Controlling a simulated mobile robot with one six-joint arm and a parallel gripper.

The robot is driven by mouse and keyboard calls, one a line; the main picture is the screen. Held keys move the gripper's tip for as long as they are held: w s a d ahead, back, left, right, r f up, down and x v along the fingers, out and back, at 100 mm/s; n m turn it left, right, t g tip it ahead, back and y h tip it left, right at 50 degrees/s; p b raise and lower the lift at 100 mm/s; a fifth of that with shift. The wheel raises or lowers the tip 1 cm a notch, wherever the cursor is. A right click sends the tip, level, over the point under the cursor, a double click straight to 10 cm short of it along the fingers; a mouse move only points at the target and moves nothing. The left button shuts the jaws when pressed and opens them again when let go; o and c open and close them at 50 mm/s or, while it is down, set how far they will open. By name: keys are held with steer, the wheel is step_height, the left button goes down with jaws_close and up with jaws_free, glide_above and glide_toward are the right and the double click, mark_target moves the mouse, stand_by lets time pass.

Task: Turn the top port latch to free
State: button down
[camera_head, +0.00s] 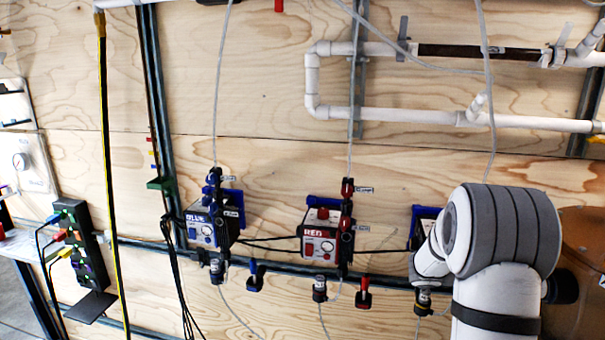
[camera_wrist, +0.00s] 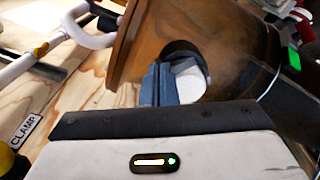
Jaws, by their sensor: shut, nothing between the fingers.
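A brown housing with a broad flange (camera_wrist: 128,50) fills the upper middle of the wrist view. It has a round, dark-edged port opening with a white surface (camera_wrist: 190,82) showing in it. My gripper (camera_wrist: 160,84) has its blue-grey fingers together and empty, in front of this opening. I cannot tell whether they touch its rim. No latch can be clearly made out; the fingers may hide it. In the head view, part of a brown round body (camera_head: 585,235) shows at the right edge, behind my arm. My gripper is hidden there.
A blue-labelled box (camera_head: 201,228) and a red-labelled box (camera_head: 318,243) are on the plywood wall, with hoses and cables. White pipes (camera_head: 400,114) run above. A CLAMP label (camera_wrist: 25,131) shows at left in the wrist view.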

steer(key=shift+w+r+b, duration=0.45)
steer(key=shift+r+b, duration=0.25)
steer(key=shift+b, duration=0.6)
steer(key=shift+r, duration=0.1)
steer(key=shift+w+a+r+b, duration=0.15)
steer(key=shift+a+b, duration=0.2)
steer(key=shift+a, duration=1.15)
steer(key=shift+w+a+r+b, duration=0.1)
steer(key=shift+a+b, duration=0.25)
steer(key=shift+a, duration=1.1)
